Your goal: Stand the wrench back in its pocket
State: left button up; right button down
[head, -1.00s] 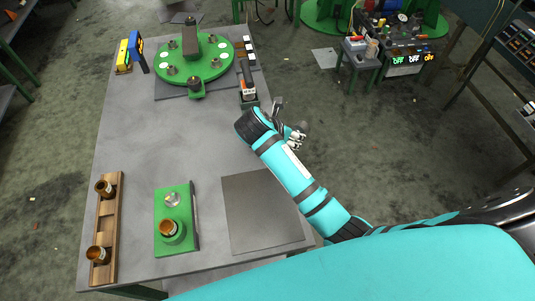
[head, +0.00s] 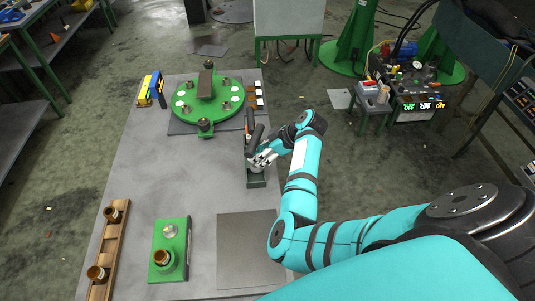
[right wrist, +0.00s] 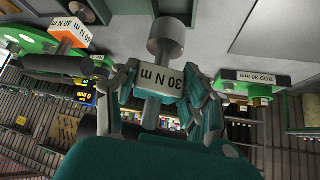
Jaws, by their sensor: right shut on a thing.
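The wrench has a dark handle (head: 256,135) that stands up, a little tilted, above my right gripper (head: 262,159). My right gripper is shut on it. In the right wrist view the wrench (right wrist: 161,77) shows a white "30 N m" label and a grey round end between the fingers of the gripper (right wrist: 168,85). A dark green pocket block (head: 256,182) stands on the table directly below the gripper in the head view. My left gripper is out of view.
An orange-and-black tool (head: 249,117) is just behind the wrench. A green turntable (head: 221,103) is further back. A grey mat (head: 248,255), a green fixture (head: 184,238) and a wooden rack (head: 107,245) are nearer. The middle of the table is clear.

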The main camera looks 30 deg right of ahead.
jog(key=shift+w+a, duration=0.15)
jog(key=shift+a, duration=0.05)
jog(key=shift+f+b, duration=0.2)
jog(key=shift+b, duration=0.2)
notch_tip(320, 180, down, 4)
jog(key=b, duration=0.3)
jog(key=shift+w+r+b, duration=0.1)
jog(key=shift+w+b, duration=0.05)
jog(key=shift+b, duration=0.15)
notch_tip(320, 180, down, 2)
jog(key=shift+f+b, duration=0.1)
jog(key=shift+b, duration=0.95)
jog(key=shift+f, duration=0.1)
jog(key=shift+f+b, duration=0.4)
jog(key=shift+f, duration=0.05)
